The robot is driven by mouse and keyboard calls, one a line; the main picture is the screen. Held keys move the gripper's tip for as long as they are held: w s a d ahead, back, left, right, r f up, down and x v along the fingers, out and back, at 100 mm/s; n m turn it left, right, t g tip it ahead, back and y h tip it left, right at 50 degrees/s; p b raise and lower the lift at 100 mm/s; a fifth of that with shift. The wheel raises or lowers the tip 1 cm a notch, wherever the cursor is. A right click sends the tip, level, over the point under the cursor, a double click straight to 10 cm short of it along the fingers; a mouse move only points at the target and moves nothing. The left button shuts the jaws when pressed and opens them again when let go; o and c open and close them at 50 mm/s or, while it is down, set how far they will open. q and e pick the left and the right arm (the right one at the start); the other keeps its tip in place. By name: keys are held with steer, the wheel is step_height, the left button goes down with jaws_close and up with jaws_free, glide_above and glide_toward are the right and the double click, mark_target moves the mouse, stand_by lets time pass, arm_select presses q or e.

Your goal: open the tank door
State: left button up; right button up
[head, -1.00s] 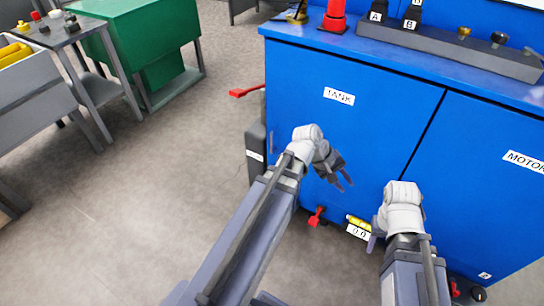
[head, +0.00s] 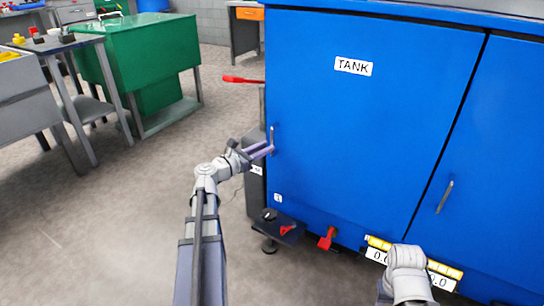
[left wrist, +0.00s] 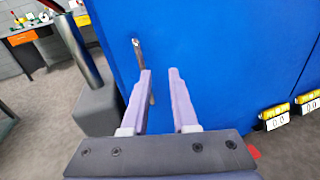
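The tank door (head: 350,120) is a blue cabinet panel with a white TANK label, and it is shut. Its upright metal handle (head: 272,140) is near the left edge. My left gripper (head: 264,150) is at the handle. In the left wrist view my left gripper (left wrist: 160,85) is open, with nothing between its pale purple fingers. There the handle (left wrist: 138,54) runs down behind the left finger, which hides part of it; I cannot tell whether they touch. My right arm is low in front of the cabinet, and its fingers are mostly hidden.
A red lever (head: 242,80) sticks out at the cabinet's left side. A red valve handle (head: 326,238) and yellow-topped gauges (head: 378,248) are along the bottom. A second blue door with a handle (head: 444,197) is on the right. The floor (head: 110,230) at left is clear.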

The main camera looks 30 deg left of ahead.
arm_select(q)
steer(key=a+n, duration=0.2)
steer(key=a, duration=0.1)
glide_above(272, 155)
steer(key=shift+w+a+f+t+y+b, duration=0.15)
steer(key=shift+w+f+t+y+b, duration=0.15)
steer(key=shift+y, duration=0.1)
steer(key=shift+c, duration=0.2)
jaws_close()
steer(key=shift+s, duration=0.1)
stand_by(1.3)
